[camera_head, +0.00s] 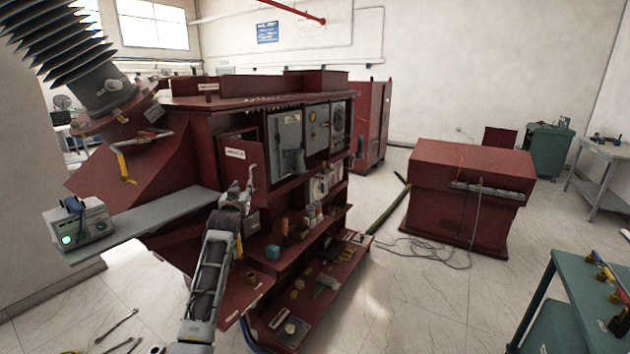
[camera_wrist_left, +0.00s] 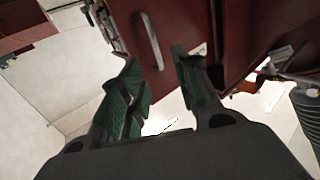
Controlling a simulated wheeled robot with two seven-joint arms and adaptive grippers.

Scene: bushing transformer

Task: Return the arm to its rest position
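My left arm (camera_head: 210,280) reaches up from the bottom of the head view to the dark red transformer cabinet (camera_head: 215,122). My left gripper (camera_head: 240,194) is in front of a small open cabinet door (camera_head: 236,153) with a label. In the left wrist view the gripper (camera_wrist_left: 160,75) shows two green-padded fingers spread apart with nothing between the pads. A grey door handle (camera_wrist_left: 150,42) on a red panel lies just beyond the fingertips. I cannot tell whether a finger touches the door. My right gripper is not in view.
A grey shelf (camera_head: 150,222) juts left from the cabinet and carries a small instrument (camera_head: 78,226). Open lower shelves (camera_head: 300,250) hold small parts. A red console (camera_head: 465,185) with cables stands right, a green table (camera_head: 585,290) at front right. Tools lie on the floor at lower left.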

